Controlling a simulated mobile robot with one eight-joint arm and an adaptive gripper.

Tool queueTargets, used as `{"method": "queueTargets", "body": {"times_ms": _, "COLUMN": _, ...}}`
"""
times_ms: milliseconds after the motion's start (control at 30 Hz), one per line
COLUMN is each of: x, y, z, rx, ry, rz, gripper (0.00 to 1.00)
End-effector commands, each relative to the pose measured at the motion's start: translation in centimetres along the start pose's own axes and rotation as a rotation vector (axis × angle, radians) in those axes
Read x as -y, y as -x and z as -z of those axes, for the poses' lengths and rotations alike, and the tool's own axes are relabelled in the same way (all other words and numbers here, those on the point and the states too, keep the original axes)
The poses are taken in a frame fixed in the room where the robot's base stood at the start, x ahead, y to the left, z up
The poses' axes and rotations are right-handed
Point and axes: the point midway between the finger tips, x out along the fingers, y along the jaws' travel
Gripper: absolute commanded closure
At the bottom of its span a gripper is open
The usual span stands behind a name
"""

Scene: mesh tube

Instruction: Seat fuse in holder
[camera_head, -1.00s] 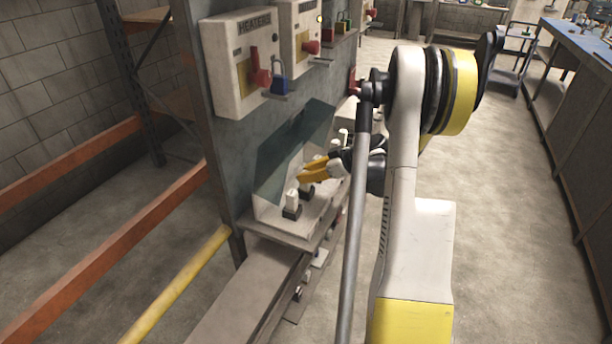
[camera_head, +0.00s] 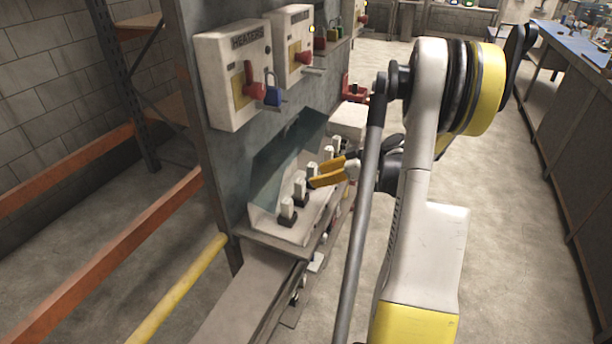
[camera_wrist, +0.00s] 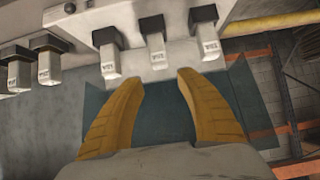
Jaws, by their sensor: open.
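My gripper (camera_head: 326,172), with yellow-orange fingers, is open and empty in front of the fuse board on the grey panel. Several white fuses in black-based holders stand in a row on the pale board (camera_head: 262,226); the nearest fuse (camera_head: 287,208) is at the front left. In the wrist view my gripper (camera_wrist: 162,78) spreads below the row. One white fuse (camera_wrist: 157,50) sits just beyond the gap between the fingertips, apart from them. Another fuse (camera_wrist: 206,40) is to its right and one (camera_wrist: 107,52) to its left. I cannot tell which holder the task means.
A yellow rail (camera_head: 180,290) and orange rack beams stand left.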

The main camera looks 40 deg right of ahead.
Motion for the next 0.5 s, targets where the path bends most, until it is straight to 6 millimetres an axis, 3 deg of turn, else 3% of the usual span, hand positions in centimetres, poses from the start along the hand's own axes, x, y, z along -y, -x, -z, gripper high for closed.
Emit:
{"method": "queueTargets", "body": {"times_ms": 100, "x": -0.1, "y": 2.4, "z": 0.1, "rx": 0.0, "ry": -0.001, "rz": -0.002, "gripper": 0.57}}
{"method": "queueTargets", "body": {"times_ms": 200, "x": -0.1, "y": 3.5, "z": 0.1, "rx": 0.0, "ry": -0.001, "rz": -0.001, "gripper": 0.57}}
{"method": "queueTargets", "body": {"times_ms": 500, "x": 0.0, "y": 4.2, "z": 0.0, "rx": 0.0, "ry": 0.001, "rz": 0.0, "gripper": 0.57}}
